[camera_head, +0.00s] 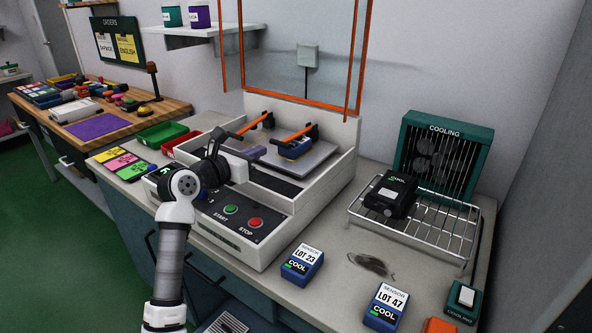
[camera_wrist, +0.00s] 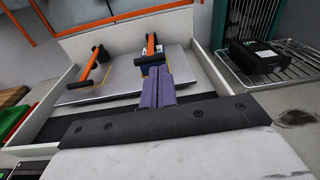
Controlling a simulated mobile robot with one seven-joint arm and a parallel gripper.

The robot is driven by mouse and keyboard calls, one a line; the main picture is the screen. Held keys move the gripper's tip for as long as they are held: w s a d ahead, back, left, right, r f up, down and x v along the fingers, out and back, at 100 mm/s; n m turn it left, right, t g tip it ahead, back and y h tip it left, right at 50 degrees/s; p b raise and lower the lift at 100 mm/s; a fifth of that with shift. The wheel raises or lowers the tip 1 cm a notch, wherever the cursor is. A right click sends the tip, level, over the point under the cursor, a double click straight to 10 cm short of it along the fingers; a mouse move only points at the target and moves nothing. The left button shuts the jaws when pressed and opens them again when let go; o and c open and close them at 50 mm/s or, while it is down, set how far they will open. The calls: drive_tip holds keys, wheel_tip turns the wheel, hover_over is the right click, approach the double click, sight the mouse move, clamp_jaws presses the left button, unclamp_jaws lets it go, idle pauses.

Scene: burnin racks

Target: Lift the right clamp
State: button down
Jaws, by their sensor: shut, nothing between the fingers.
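The right clamp (camera_head: 296,134) is an orange bar with black ends, lying low over a blue sensor (camera_head: 295,149) on the grey plate of the white machine. In the wrist view the right clamp (camera_wrist: 151,47) stands just beyond my fingertips. The left clamp (camera_head: 256,124) is a similar orange bar to its left and also shows in the wrist view (camera_wrist: 92,63). My gripper (camera_head: 259,152) has purple fingers, shut and empty, over the front of the plate. In the wrist view my fingers (camera_wrist: 157,86) point at the right clamp and partly hide the sensor; contact cannot be told.
The machine's raised orange-framed cover (camera_head: 303,105) stands behind. A wire rack (camera_head: 425,225) with a black device and a green cooling unit (camera_head: 443,155) are at right. Sensors LOT 23 (camera_head: 302,264) and LOT 47 (camera_head: 386,306) lie in front. Red and green trays (camera_head: 162,134) are at left.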

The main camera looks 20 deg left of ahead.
sight(280, 166)
drive_tip(key=f, duration=0.2)
drive_tip(key=f+g+y, duration=0.1)
drive_tip(key=shift+w+a+f, duration=0.1)
drive_tip(key=shift+a+f, duration=0.15)
drive_tip(key=shift+a, duration=0.1)
drive_tip(key=shift+w+d, duration=0.2)
drive_tip(key=shift+w, duration=0.4)
drive_tip(key=p+x, duration=0.2)
drive_tip(key=x, duration=0.6)
drive_tip(key=shift+w+d+p, duration=0.2)
drive_tip(key=shift+w+p, duration=0.1)
drive_tip(key=shift+w, duration=0.05)
